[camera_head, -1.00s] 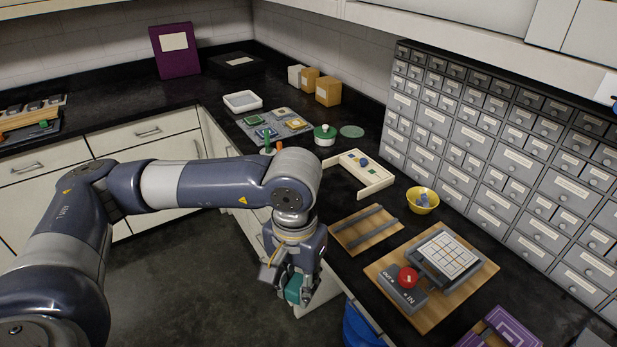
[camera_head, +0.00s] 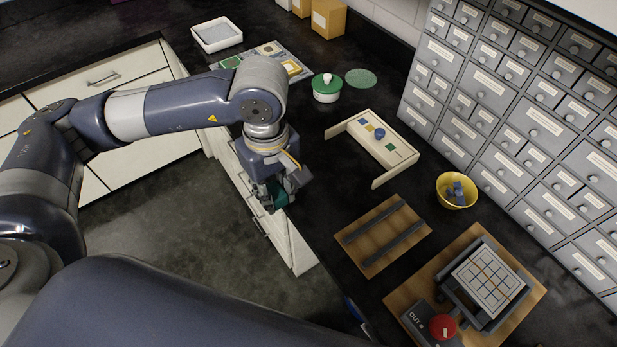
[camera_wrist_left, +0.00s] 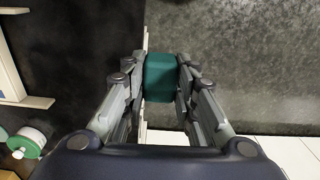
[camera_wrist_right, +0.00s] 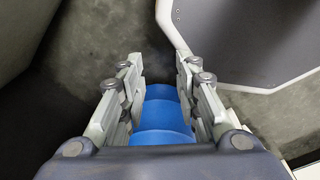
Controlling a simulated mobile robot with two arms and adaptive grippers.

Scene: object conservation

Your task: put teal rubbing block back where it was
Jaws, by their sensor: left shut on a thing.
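The teal rubbing block (camera_wrist_left: 160,76) is between the fingers of my left gripper (camera_wrist_left: 161,80), which is shut on it. In the head view the left gripper (camera_head: 278,198) hangs over the counter's front edge, and the block (camera_head: 291,183) shows only partly between its fingers. The block appears to be clear of the counter. My right gripper (camera_wrist_right: 160,85) shows only in its own wrist view; its fingers are apart. A blue rounded object (camera_wrist_right: 163,120) shows beyond and between them, and I see no clear grip on it.
On the black counter are a cream rack (camera_head: 383,150), a green-lidded pot (camera_head: 326,88), a green disc (camera_head: 361,78), a yellow bowl (camera_head: 456,203) and a wooden board with dark rails (camera_head: 384,236). A red-knobbed device (camera_head: 443,327) stands front right. Small drawers (camera_head: 500,110) line the back.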

